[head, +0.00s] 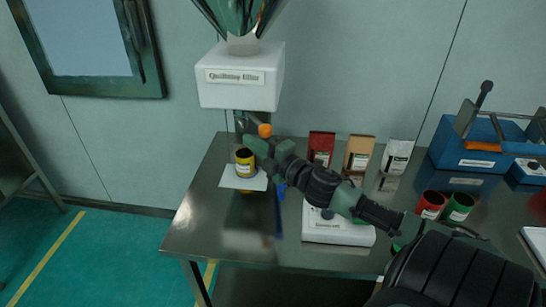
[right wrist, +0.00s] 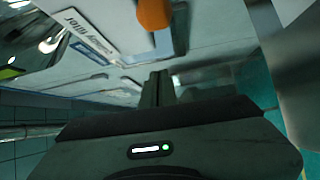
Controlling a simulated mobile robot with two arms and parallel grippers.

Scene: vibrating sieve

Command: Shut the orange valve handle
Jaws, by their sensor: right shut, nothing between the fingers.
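The orange valve handle (head: 264,130) is a small round orange knob below the white box labelled as a filter (head: 240,77). It also shows at the top edge of the right wrist view (right wrist: 153,14), partly cut off. My right gripper (head: 250,143) reaches in from the right and is beside and just below the handle in the head view. Its fingers (right wrist: 156,88) are shut and hold nothing. I cannot tell whether they touch the handle. My gripper hides part of the column under the box. My left gripper is not in view.
A yellow tin (head: 244,158) stands on a white pad (head: 240,182) below the box. Red (head: 320,148), tan (head: 359,152) and white (head: 396,156) bags stand along the back. A white device (head: 337,238) lies under my arm. The table's left front (head: 215,230) is clear.

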